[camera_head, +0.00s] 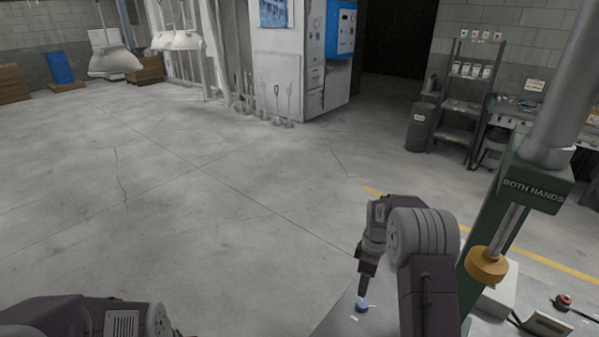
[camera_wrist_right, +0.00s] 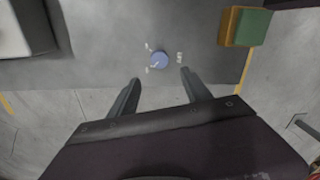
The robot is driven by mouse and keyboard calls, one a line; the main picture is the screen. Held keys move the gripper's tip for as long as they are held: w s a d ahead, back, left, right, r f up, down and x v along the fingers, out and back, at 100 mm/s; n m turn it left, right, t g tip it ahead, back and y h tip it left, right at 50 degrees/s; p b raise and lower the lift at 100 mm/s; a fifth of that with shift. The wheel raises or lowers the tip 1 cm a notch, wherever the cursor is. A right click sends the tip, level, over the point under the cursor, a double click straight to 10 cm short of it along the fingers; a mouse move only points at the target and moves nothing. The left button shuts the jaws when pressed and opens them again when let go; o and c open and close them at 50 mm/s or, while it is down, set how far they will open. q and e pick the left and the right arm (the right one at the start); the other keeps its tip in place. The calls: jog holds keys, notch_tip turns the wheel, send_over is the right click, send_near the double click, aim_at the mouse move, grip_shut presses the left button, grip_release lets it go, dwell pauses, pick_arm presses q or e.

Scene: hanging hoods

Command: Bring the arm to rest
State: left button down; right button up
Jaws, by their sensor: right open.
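My right gripper (camera_head: 365,280) points down over the grey bench top at the lower right of the head view. In the right wrist view its two fingers (camera_wrist_right: 158,88) are apart with nothing between them. A blue round knob (camera_head: 361,306) sits on the bench just below the fingertips; it also shows in the right wrist view (camera_wrist_right: 160,60), beyond the fingers and apart from them. My left arm shows at the bottom left of the head view, but its gripper is out of the frame.
A green press column marked "BOTH HANDS" (camera_head: 536,186) stands close right of my right arm, with a yellow-orange collar (camera_head: 486,266). A red button (camera_head: 563,301) is at the far right. White hoods (camera_head: 113,62) hang at the back left. The floor (camera_head: 200,200) is clear.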

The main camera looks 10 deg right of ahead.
jog(key=s+a+r+t, duration=0.1)
jog(key=s+a+r, duration=0.5)
jog(key=a+r, duration=0.25)
jog(key=s+a+f+m, duration=0.1)
jog(key=s+f+m, duration=0.1)
jog(key=s+m, duration=0.3)
jog(key=s+a+f+m, duration=0.2)
jog(key=s+m, duration=0.4)
jog(key=s, duration=0.1)
jog(key=shift+s+f+t, duration=0.3)
